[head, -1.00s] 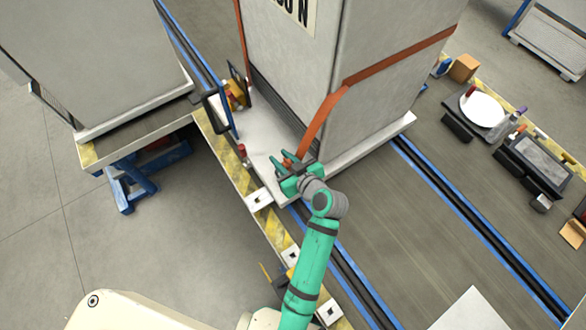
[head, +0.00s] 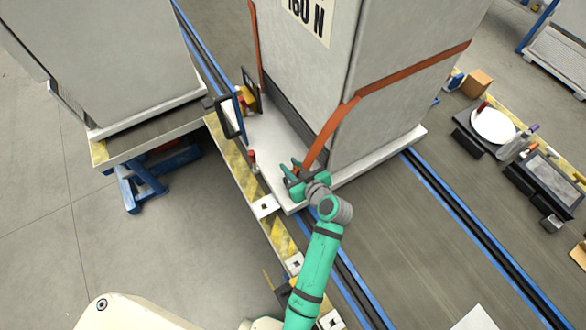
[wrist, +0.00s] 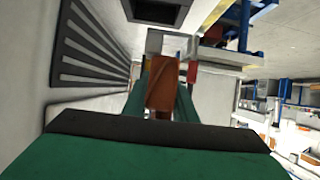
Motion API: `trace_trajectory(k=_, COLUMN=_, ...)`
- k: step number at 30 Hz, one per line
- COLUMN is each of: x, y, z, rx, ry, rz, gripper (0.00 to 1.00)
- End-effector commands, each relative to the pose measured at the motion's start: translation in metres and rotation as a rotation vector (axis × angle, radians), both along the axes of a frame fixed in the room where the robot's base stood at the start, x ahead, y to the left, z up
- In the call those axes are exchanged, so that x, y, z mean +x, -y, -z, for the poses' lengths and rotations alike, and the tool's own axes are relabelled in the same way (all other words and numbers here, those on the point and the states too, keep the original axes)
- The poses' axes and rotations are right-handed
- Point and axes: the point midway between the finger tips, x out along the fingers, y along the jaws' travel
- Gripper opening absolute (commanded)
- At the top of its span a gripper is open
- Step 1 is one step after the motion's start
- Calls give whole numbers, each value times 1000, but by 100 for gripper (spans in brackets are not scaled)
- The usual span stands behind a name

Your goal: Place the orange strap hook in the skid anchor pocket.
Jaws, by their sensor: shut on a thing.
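My gripper (head: 296,172) is low at the near corner of the white skid (head: 262,140), beside the tall grey cabinet. It is shut on the orange strap hook (wrist: 163,85), which shows between the fingers in the wrist view. In the head view the hook is mostly hidden by the fingers. The orange strap (head: 322,140) runs from the gripper up to the cabinet's edge and around its side. A dark square recess (wrist: 156,12) shows ahead in the wrist view; I cannot tell whether it is the skid anchor pocket.
White plates with dark square holes (head: 265,206) line the yellow-and-black edge. A small red-topped post (head: 252,158) and a black-framed blue stand (head: 230,116) are on the left. A vent grille (wrist: 92,52) is close at left in the wrist view. Blue rails (head: 440,200) run on the right.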

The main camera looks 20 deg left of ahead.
Motion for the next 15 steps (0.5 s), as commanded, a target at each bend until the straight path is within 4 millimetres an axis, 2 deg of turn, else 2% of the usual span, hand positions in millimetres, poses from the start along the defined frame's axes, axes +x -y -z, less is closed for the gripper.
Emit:
trace_trajectory(k=3, x=15, y=-2, z=17, rx=0, ry=0, rz=0, gripper=0)
trace_trajectory(k=6, x=22, y=-4, z=25, rx=0, ry=1, rz=0, gripper=0)
trace_trajectory(k=11, x=28, y=-5, z=34, rx=1, ry=0, rz=-1, gripper=0)
trace_trajectory(k=15, x=30, y=-5, z=53, rx=1, ry=-2, rz=0, gripper=0)
